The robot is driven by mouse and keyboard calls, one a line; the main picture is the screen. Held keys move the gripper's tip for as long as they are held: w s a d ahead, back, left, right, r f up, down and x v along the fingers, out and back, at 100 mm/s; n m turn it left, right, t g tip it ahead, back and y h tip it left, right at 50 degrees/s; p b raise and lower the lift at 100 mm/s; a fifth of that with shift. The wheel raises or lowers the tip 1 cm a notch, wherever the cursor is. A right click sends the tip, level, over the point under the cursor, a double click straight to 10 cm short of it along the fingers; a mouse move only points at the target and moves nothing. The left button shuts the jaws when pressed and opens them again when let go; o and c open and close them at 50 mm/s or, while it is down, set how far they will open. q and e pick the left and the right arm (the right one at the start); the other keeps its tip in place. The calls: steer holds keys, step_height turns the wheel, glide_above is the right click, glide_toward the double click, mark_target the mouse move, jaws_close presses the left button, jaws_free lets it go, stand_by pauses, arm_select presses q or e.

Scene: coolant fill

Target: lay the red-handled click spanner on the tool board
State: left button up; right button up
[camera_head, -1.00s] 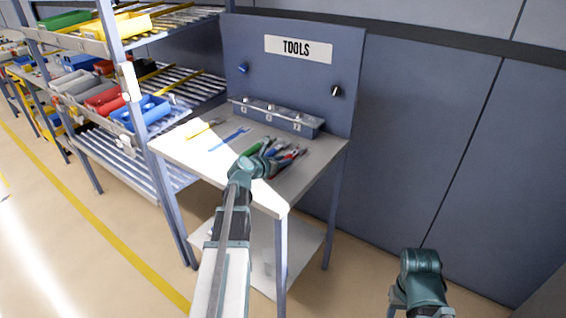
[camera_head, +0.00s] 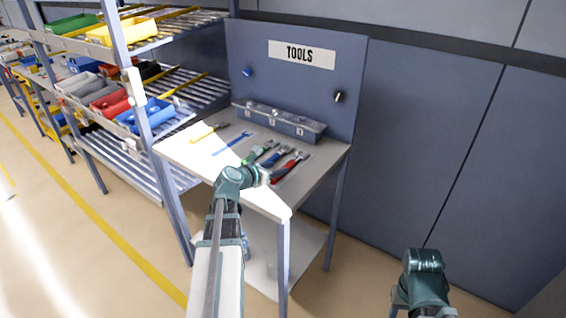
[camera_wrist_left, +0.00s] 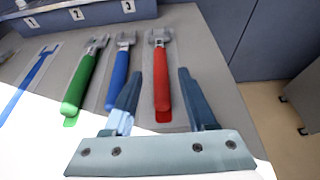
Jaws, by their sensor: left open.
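The red-handled click spanner (camera_head: 290,165) lies flat on the light top of the tool bench, rightmost of three spanners. In the left wrist view its red handle (camera_wrist_left: 161,84) points toward me and its grey head points away. A strip of red marking shows under the handle's end. My left gripper (camera_head: 266,176) is at the bench's front side; in the left wrist view its fingers (camera_wrist_left: 160,73) are spread and empty, with the red handle between and beyond them. Whether they touch it is hard to tell. My right arm shows at lower right, its gripper hidden.
A blue-handled spanner (camera_wrist_left: 118,75) and a green-handled spanner (camera_wrist_left: 82,78) lie left of the red one. Blue (camera_head: 232,142) and yellow (camera_head: 205,133) shapes lie farther left. A grey numbered rack (camera_head: 278,122) stands at the back, under the TOOLS panel (camera_head: 350,60). Shelves with bins (camera_head: 145,115) stand left.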

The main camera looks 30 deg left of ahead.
arm_select(q)
steer(key=p+v, duration=0.1)
steer(key=v, duration=0.4)
steer(key=shift+s, duration=0.1)
steer(key=d+f+m+g+h, duration=0.1)
steer(key=d+m, duration=0.2)
steer(key=d, duration=0.1)
steer(key=d+f+m+g+h, duration=0.1)
steer(key=d+f+m, duration=0.1)
steer(key=d, duration=0.3)
steer(key=w+d+f+m+g, duration=0.1)
steer(key=d+m, duration=0.3)
steer(key=d, duration=0.1)
steer(key=shift+d+f+g+h, duration=0.1)
steer(key=shift+f+g+h, duration=0.2)
steer(key=shift+h, duration=0.1)
steer(key=s+d+f+m+g+y, duration=0.2)
steer(key=s+d+f+m+g, duration=0.2)
steer(key=s+d+m, duration=0.4)
steer(key=s+d+f+m+g+y, duration=0.3)
steer(key=s+d+m+g, duration=0.3)
steer(key=d+m, duration=0.9)
steer(key=s+f+m, duration=0.1)
steer(key=s+m, duration=0.2)
steer(key=m, duration=0.3)
steer(key=shift+s+d+f+m, duration=0.15)
steer(key=shift+d+f+m, duration=0.25)
